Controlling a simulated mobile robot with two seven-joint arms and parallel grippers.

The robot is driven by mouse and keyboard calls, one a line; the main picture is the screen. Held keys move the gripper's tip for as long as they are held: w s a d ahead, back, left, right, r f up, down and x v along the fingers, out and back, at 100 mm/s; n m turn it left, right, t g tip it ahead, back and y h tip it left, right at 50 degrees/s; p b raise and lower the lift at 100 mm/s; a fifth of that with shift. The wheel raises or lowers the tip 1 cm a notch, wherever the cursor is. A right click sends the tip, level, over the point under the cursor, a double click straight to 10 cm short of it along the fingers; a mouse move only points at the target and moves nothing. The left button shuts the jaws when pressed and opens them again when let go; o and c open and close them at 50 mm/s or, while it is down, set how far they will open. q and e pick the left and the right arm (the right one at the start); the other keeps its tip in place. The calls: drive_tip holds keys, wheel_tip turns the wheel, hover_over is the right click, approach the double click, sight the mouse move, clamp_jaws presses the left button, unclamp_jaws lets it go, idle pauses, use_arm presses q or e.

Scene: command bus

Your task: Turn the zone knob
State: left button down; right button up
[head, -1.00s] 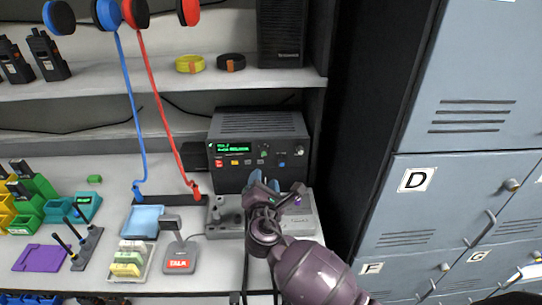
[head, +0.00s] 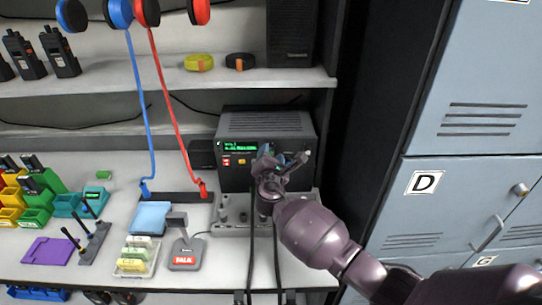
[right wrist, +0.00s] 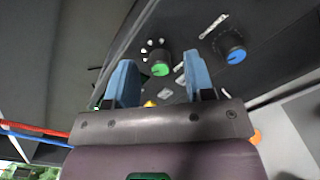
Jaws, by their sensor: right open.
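The black radio unit (head: 265,122) with a lit green display (head: 240,147) stands at the back of the counter. In the right wrist view its panel has a green-faced knob (right wrist: 160,63) and a blue-faced knob (right wrist: 232,48); I cannot read which is the zone knob. My right gripper (head: 276,156) is open in front of the panel's right part and hides the knobs in the head view. In the right wrist view, its two blue fingers appear on either side of the green-faced knob. I cannot tell whether they touch it. My left gripper is not in view.
A grey console (head: 232,222) lies below the radio. A talk microphone (head: 185,255), a blue tray (head: 150,217) and hanging headsets with red and blue cords are to the left. Grey lockers (head: 470,150) stand at the right, and a shelf (head: 180,85) runs above.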

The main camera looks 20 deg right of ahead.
drive_tip(key=shift+c, duration=0.5)
clamp_jaws()
drive_tip(key=shift+m, duration=0.3)
drive_tip(key=shift+f+m+b, duration=0.1)
drive_tip(key=shift+m+b, duration=2.3)
drive_tip(key=shift+m, duration=1.2)
drive_tip(key=shift+o, duration=0.5)
unclamp_jaws()
